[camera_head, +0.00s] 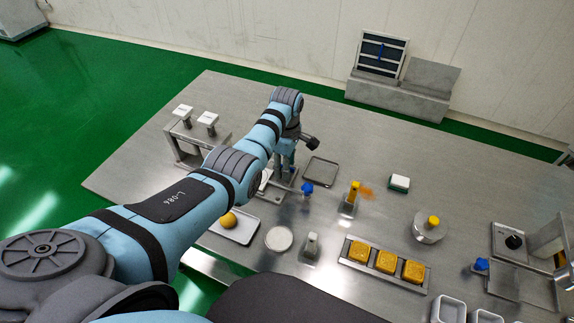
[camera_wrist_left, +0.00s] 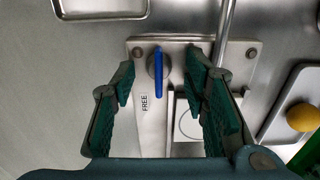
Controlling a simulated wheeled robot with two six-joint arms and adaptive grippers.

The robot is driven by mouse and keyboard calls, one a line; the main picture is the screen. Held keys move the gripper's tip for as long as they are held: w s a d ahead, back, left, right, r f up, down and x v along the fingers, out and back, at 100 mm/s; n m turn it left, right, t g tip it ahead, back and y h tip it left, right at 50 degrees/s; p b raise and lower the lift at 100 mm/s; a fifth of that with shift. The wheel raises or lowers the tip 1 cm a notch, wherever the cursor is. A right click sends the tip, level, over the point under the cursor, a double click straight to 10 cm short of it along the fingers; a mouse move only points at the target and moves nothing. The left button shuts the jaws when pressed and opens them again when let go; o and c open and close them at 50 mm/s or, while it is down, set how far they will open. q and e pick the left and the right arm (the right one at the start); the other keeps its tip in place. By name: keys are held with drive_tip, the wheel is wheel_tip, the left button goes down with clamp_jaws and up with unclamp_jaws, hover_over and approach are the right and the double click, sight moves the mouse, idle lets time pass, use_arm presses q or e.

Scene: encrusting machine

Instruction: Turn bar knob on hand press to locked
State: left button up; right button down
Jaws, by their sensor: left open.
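The blue bar knob (camera_wrist_left: 158,72) sits on the metal base plate of the hand press (camera_wrist_left: 240,50) in the left wrist view. Its bar points along the picture's vertical, beside the printed word FREE. My left gripper (camera_wrist_left: 160,78) is open, with one green-padded finger on each side of the knob and gaps to both. I cannot tell how high the fingertips are above the plate. In the head view my left gripper (camera_head: 286,158) points down over the press, and my arm hides the knob. My right gripper is in neither view.
An empty tray (camera_head: 321,172) lies right of the gripper. A tray with a yellow ball (camera_head: 229,220) and a round white dish (camera_head: 279,239) lie in front. A blue ball knob (camera_head: 307,188) is close to the gripper. A small metal stand (camera_head: 190,140) is at left.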

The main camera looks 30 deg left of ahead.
use_arm(q)
drive_tip(key=c, duration=0.6)
clamp_jaws()
